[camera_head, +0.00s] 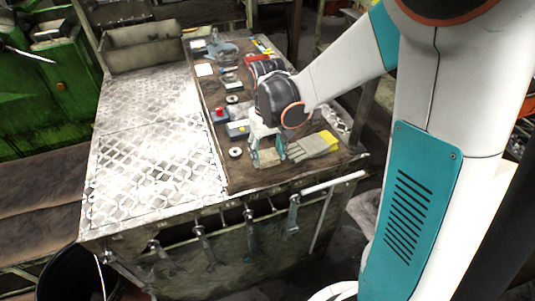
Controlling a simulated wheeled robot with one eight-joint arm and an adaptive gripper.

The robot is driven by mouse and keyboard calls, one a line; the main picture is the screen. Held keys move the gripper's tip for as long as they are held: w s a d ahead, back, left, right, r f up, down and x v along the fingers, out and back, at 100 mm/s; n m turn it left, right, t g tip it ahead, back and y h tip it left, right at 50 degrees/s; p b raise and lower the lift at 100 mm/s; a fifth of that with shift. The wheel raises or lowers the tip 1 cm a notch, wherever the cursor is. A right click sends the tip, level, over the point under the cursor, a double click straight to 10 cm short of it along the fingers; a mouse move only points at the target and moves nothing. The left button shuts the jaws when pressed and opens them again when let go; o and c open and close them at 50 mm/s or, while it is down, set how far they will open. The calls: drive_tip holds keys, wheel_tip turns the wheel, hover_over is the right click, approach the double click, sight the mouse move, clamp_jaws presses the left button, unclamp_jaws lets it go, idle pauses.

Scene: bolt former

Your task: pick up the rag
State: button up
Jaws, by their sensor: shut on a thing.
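My gripper (267,156) points down over the front part of the brown work mat on the bench. Its fingers are shut on a small grey-green cloth, which looks like the rag (268,158). The rag is mostly hidden by the fingers, and I cannot tell whether it still touches the mat. A grey and yellow glove-like cloth (312,146) lies just to the right of the gripper.
The brown mat (235,178) also holds a red and blue-grey block (219,115), a ring (235,152) and several tools at the back. The metal plate (150,150) on the left is clear. Several wrenches (251,232) hang along the bench's front edge.

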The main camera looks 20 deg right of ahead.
sight(268, 155)
wheel_tip(268, 155, up, 19)
drive_tip(key=p, duration=0.5)
drive_tip(key=shift+s, duration=0.1)
